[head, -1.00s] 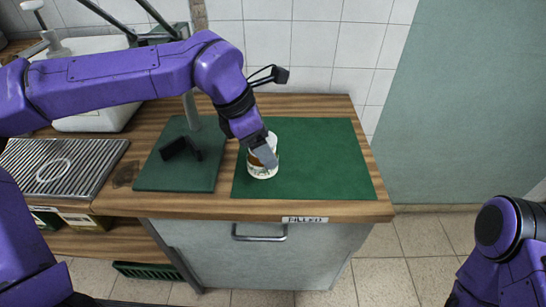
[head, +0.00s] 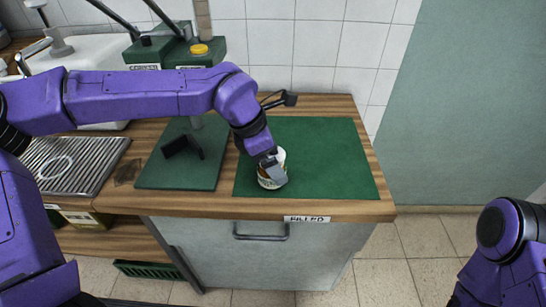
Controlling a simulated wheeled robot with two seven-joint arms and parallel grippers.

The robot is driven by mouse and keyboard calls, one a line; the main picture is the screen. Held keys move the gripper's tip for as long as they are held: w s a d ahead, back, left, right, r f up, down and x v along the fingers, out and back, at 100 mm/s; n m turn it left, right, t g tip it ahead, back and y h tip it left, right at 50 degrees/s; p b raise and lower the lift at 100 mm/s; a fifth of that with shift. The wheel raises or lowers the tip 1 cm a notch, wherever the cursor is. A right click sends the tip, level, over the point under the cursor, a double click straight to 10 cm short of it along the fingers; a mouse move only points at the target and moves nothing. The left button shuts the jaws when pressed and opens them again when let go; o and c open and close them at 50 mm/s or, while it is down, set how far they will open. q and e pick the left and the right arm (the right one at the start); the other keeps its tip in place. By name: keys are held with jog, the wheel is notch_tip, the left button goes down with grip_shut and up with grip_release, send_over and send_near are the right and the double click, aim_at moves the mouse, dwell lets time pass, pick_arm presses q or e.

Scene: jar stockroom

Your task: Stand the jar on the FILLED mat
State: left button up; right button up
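The jar (head: 265,181) is white with a brown and green label. It is at the left front part of the FILLED mat (head: 325,160), a green mat on the wooden counter above the FILLED label (head: 306,218). The jar looks about upright; whether its base touches the mat is hard to tell. My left gripper (head: 274,168) reaches down over the jar, one grey finger across its right side, and appears shut on it. The other finger is hidden. My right arm shows at the right edge; its gripper is out of view.
A dark green stand base (head: 205,172) with a post and a black part lies left of the mat. A ribbed metal drain tray (head: 85,178) is further left. Green boxes (head: 204,57), one with a yellow lid, stand at the back. The mat's right side is clear.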

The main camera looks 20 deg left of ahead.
pick_arm(q)
jog(key=shift+r, duration=0.1)
jog(key=p+v, duration=0.1)
jog(key=v, duration=1.1)
jog(key=shift+d+r, duration=0.1)
jog(key=shift+r, duration=0.05)
